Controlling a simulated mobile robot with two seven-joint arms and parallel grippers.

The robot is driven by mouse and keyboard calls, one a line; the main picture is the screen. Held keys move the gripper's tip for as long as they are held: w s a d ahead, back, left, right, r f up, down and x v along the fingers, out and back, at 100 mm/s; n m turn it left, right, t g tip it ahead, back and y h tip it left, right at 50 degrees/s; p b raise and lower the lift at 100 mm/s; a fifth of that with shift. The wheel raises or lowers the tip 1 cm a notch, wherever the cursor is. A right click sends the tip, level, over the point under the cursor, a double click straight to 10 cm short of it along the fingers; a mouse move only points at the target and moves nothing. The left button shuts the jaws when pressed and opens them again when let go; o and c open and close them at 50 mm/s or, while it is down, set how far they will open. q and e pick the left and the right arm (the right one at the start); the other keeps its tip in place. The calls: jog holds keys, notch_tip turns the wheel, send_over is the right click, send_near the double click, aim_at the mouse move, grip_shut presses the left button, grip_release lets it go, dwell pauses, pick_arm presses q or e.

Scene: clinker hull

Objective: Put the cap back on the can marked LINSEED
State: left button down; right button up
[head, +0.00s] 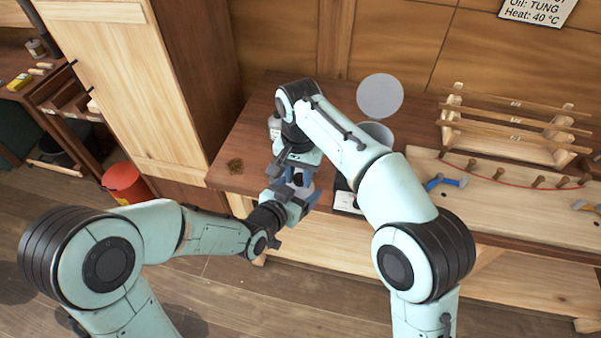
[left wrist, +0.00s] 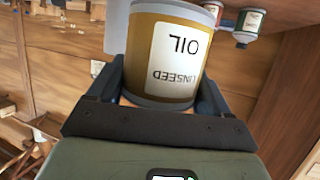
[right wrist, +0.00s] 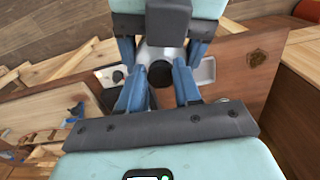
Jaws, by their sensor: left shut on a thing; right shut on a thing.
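The gold LINSEED can (left wrist: 172,50), with a white label, is between the fingers of my left gripper (left wrist: 170,90), which is shut on it. The label reads upside down in the left wrist view. In the head view my left gripper (head: 298,196) holds the can over the bench's front edge, and the can is mostly hidden. My right gripper (right wrist: 160,80) is shut on the small black cap (right wrist: 160,73), right over the can's grey top (right wrist: 160,52). I cannot tell whether the cap touches the neck or is seated.
The wooden bench (head: 232,166) carries a small can (head: 274,126), a grey pot (head: 378,131) behind my right arm, a wooden rack (head: 515,135) and a blue clamp (head: 440,182). A red bucket (head: 124,182) stands on the floor at left. The bench's left corner is mostly clear.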

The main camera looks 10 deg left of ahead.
jog(key=m, duration=0.7)
jog(key=shift+w+a, duration=0.1)
jog(key=shift+a, duration=0.1)
jog(key=m, duration=0.7)
jog(key=shift+w+a, duration=0.1)
jog(key=shift+w, duration=0.1)
jog(key=m, duration=0.7)
jog(key=shift+w, duration=0.2)
jog(key=m, duration=0.6)
jog(key=shift+w+d, duration=0.1)
jog(key=shift+d, duration=0.1)
jog(key=o, duration=1)
jog(key=shift+r, duration=2.2)
